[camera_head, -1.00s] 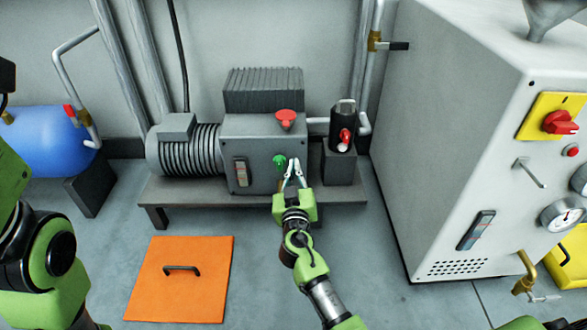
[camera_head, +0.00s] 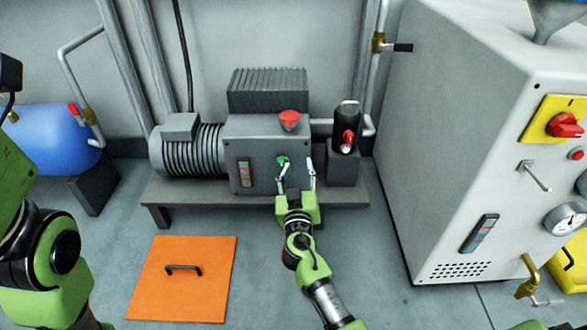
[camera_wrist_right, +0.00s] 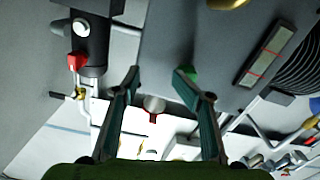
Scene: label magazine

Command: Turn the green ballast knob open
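The green ballast knob (camera_head: 283,160) sits on the front face of the grey pump box (camera_head: 262,138). My right gripper (camera_head: 298,168) is open in front of that face, with its left finger overlapping the knob's lower part and its right finger to the right of the knob. In the right wrist view, the green knob (camera_wrist_right: 190,73) is partly hidden behind the right fingertip of the spread gripper (camera_wrist_right: 158,76). It lies at or just outside that finger; I cannot tell whether they touch. My left arm shows at the left, but its gripper is not visible.
A black cylinder with a red valve (camera_head: 348,135) stands to the right. A large grey cabinet (camera_head: 400,170) bounds the right side. An orange hatch (camera_head: 200,300) lies on the floor.

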